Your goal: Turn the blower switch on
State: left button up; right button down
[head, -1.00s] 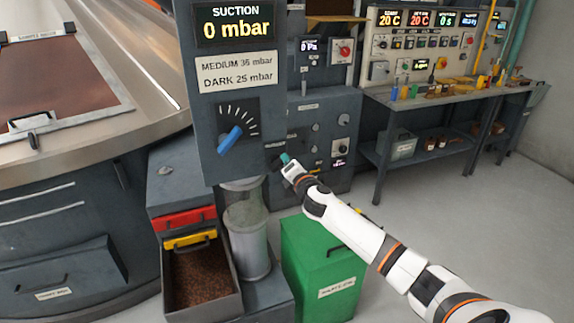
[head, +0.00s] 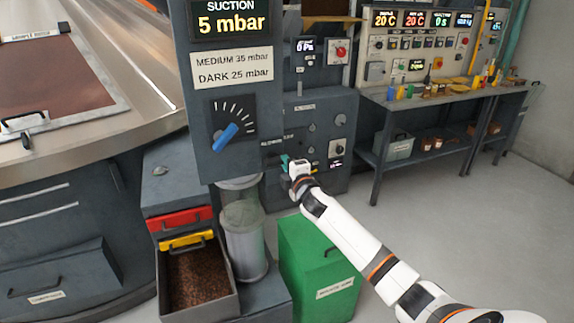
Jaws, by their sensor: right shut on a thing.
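The blower switch sits beside the lower right of the suction panel, under a small label starting "BLOW" (head: 275,141). The switch itself is mostly hidden at my right gripper (head: 285,165), which is shut on it; a small teal part shows there. The suction display (head: 230,22) reads 5 mbar. My left gripper is not in view.
A blue knob (head: 226,137) is on the suction panel. Below stand a clear cylinder (head: 244,240), a drawer of brown beans (head: 197,280) and a green bin (head: 318,265). A workbench (head: 440,98) with instruments is at the back right. Grey floor is clear on the right.

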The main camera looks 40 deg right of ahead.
dwell(0.4)
jog(key=c, duration=1.4)
grip_release()
jog(key=b+v, duration=0.2)
jog(key=v, duration=1)
